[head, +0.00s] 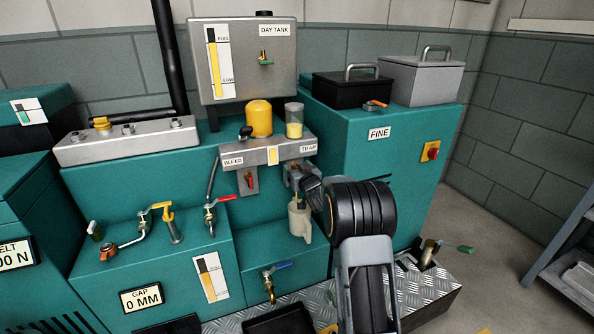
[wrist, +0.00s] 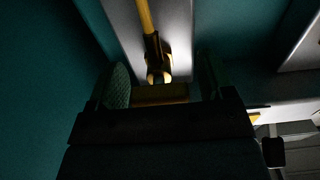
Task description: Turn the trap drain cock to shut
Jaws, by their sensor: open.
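The TRAP label (head: 309,148) is on the right of a grey manifold (head: 268,150), below a clear bowl (head: 294,128) with yellow contents. My gripper (head: 297,176) is just under that label, and it and my arm hide most of the trap drain cock in the head view. In the wrist view, a yellow lever or rod (wrist: 146,18) runs from the top edge to a dark and brass fitting (wrist: 157,62). My gripper (wrist: 165,82) is open, one finger on each side of that fitting, with gaps visible. The picture is dark, so contact and the cock's setting cannot be told.
A pale jug (head: 299,222) stands just below my gripper. The BLEED valve with a red handle (head: 250,180) is to its left. A blue-handled tap (head: 276,268) is lower down. The FINE cabinet (head: 378,165) rises close on the right. A green-handled valve (head: 455,248) sits lower right.

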